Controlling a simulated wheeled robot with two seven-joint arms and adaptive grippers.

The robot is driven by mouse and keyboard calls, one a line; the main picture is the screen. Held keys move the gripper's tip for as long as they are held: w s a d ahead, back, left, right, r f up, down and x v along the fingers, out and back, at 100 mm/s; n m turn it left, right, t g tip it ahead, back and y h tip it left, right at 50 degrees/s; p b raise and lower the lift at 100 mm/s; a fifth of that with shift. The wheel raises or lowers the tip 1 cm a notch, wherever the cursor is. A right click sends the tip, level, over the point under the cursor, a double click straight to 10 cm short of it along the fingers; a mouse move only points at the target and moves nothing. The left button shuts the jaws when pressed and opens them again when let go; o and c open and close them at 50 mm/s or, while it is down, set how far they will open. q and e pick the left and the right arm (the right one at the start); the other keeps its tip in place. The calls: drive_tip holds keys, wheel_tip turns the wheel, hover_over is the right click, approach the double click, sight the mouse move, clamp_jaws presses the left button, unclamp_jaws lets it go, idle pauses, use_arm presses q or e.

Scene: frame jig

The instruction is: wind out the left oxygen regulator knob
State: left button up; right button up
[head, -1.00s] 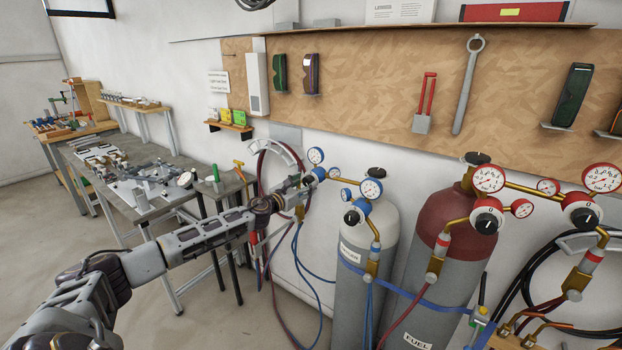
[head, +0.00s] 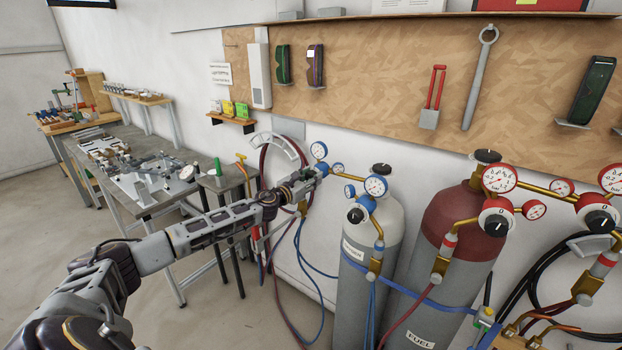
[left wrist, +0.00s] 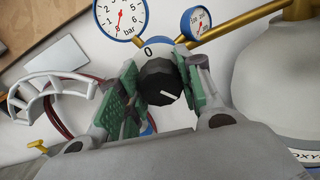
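The left oxygen regulator has a black knob (left wrist: 161,82) with a white pointer line aimed to the lower right. In the head view my left gripper (head: 306,182) is at this regulator's small blue-rimmed gauge (head: 319,150) and hides most of the knob. A second blue regulator with a black knob (head: 355,215) is to the right, on the grey oxygen cylinder (head: 362,290). My right gripper is not in view.
The red-topped fuel cylinder (head: 455,215) and red regulators (head: 497,215) stand to the right. A hose hanger (head: 272,145) with hoses is on the wall behind my left gripper. A metal workbench (head: 140,180) is at the left; open floor lies before it.

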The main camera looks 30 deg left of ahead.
use_arm(q)
drive_tip(key=shift+c, duration=0.9)
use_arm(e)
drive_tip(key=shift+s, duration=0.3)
